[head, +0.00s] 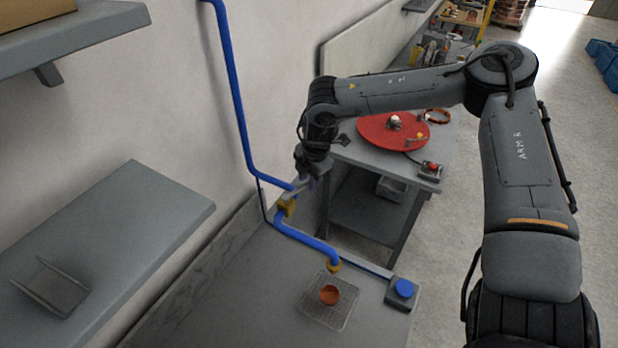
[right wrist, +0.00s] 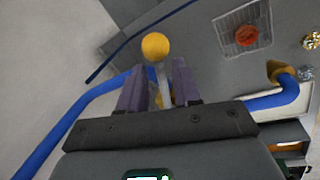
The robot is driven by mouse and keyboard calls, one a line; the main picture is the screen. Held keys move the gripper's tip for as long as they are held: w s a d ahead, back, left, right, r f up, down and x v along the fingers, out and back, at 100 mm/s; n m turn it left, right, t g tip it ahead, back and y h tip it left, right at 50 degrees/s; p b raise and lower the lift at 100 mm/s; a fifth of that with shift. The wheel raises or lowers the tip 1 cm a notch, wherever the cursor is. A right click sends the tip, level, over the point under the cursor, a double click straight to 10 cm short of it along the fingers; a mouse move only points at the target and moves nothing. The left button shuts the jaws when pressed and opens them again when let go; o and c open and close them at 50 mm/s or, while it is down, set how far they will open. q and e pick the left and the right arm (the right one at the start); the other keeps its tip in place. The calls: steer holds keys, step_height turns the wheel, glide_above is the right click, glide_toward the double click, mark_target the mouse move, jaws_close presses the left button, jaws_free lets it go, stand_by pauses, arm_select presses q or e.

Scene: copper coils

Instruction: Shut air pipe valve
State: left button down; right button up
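The blue air pipe (head: 236,95) runs down the wall, bends, and continues low along the bench; it also shows in the right wrist view (right wrist: 75,112). A yellow valve body (head: 286,207) sits on the pipe just below my right gripper (head: 306,182). In the right wrist view, the valve's lever with a yellow ball knob (right wrist: 155,46) stands between the two purple-grey fingers of my right gripper (right wrist: 158,78). The fingers are apart, and the knob reaches past their tips. Whether a finger touches the lever I cannot tell. My left gripper is in neither view.
A wire grid (head: 345,310) with a copper-coloured cup (head: 329,294) lies on the bench, with a blue button box (head: 403,290) right of it. A table with a red disc (head: 370,133) stands behind. A grey shelf (head: 150,215) is at the left.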

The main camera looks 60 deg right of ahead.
jaws_close()
stand_by(1.2)
